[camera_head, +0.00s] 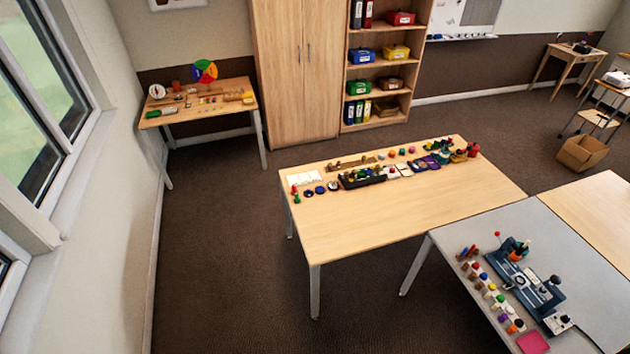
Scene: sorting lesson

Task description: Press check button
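No part that I can single out as the check button is clear at this distance. A blue-grey device (518,281) with dark knobs lies on the grey table (590,265) at the lower right. A small white box (557,322) with a dark top sits at its near end. A white block with a red top (392,172) stands among small objects on the middle wooden table (400,215). Either could carry a button, but I cannot tell. Neither of my grippers shows in the head view.
Several coloured pieces line the grey table's left side, near a pink square (532,342). A side table (205,110) with a colour wheel (204,71) stands at the back left. A wardrobe (297,70) and shelf stand behind. A cardboard box (581,153) lies right. The left floor is clear.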

